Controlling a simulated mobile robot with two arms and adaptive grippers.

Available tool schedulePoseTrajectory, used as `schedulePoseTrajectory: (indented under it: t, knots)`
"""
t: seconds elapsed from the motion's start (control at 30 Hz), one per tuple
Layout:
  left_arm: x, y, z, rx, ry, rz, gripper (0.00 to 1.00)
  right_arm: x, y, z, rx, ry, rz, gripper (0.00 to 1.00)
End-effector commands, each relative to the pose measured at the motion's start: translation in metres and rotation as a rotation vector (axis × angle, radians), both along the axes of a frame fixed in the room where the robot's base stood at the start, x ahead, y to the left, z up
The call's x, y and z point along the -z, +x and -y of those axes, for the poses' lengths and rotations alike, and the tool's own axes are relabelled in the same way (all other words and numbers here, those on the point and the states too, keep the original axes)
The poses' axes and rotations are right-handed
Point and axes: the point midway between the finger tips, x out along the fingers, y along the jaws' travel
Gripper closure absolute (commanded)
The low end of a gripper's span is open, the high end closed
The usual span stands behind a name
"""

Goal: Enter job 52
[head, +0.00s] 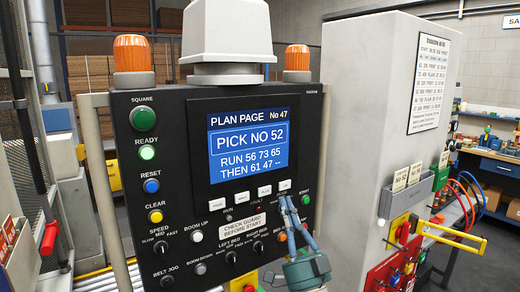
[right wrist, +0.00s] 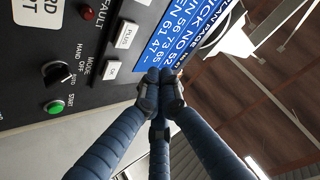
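The black control panel (head: 175,110) fills the middle of the head view. Its blue screen (head: 248,168) reads "PLAN PAGE No 47", "PICK NO 52", "RUN 56 73 65" and "THEN 61 47 --". A row of white buttons lies under the screen, with the rightmost white button (head: 285,185) just above my fingertips; the PLUS button (right wrist: 125,35) is readable in the right wrist view. My right gripper (head: 287,202) has its fingers drawn together, empty, in front of the panel; its fingertips show in the right wrist view (right wrist: 160,82). Contact cannot be told. My left gripper is not in view.
Coloured buttons such as green SQUARE (head: 143,118) and yellow CLEAR (head: 155,216) line the panel's left. The green START button (right wrist: 54,107) and the MODE knob (right wrist: 61,71) are near my right fingers. A grey cabinet (head: 375,110) stands to the right.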

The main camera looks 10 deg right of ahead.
Motion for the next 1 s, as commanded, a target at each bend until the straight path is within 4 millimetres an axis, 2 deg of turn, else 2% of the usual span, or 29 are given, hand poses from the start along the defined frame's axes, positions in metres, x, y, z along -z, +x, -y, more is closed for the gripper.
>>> schedulePoseTrajectory:
  t: [0.13, 0.27, 0.4, 0.5, 0.73, 1.0]
  knots:
    - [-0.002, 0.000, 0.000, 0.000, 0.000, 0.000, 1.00, -0.007, -0.001, 0.014, -0.003, 0.123, -0.022, 1.00]
    - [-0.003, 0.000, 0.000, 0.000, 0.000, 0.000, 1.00, -0.012, -0.002, 0.036, -0.019, 0.328, -0.063, 1.00]
    - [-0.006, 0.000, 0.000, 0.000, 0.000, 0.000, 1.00, -0.010, -0.004, 0.058, -0.065, 0.574, -0.117, 1.00]
    - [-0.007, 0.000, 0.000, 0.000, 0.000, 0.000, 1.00, -0.006, -0.006, 0.067, -0.112, 0.727, -0.151, 1.00]
    - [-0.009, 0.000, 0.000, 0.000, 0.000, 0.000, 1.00, -0.001, -0.011, 0.074, -0.214, 0.955, -0.193, 1.00]
    - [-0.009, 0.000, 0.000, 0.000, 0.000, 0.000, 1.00, 0.000, -0.013, 0.075, -0.250, 1.019, -0.203, 1.00]
